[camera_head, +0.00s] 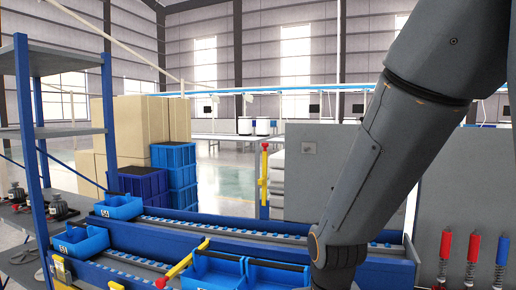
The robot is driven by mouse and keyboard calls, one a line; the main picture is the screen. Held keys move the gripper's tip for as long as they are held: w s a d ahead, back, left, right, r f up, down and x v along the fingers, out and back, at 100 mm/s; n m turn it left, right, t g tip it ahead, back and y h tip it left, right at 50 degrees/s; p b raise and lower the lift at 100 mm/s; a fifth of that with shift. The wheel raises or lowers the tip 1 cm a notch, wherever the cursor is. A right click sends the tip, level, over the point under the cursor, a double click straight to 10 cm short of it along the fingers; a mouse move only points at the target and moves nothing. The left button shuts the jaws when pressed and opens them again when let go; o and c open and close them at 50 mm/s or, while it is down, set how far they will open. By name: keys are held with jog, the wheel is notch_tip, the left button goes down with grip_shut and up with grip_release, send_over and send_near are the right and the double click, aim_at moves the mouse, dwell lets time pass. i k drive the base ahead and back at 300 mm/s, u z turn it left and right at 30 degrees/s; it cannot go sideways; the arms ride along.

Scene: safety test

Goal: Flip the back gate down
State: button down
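The back gate (264,170) is a narrow yellow bar with red parts. It stands upright on a blue post behind the far conveyor lane, near the middle of the picture. A second yellow gate (184,261) with red parts lies slanted across the near lane at the lower left of the middle. My gripper is below the picture and hidden, clear of the visible back gate.
The blue roller conveyor (220,230) carries blue bins (120,206) at left and more blue bins (218,271) in front. A blue-post shelf (28,140) is at left. Red and blue tools (473,250) hang at right.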

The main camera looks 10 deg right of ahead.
aim_at(262, 182)
jog(key=u, duration=2.3)
jog(key=i, duration=1.8)
jog(key=z, duration=3.7)
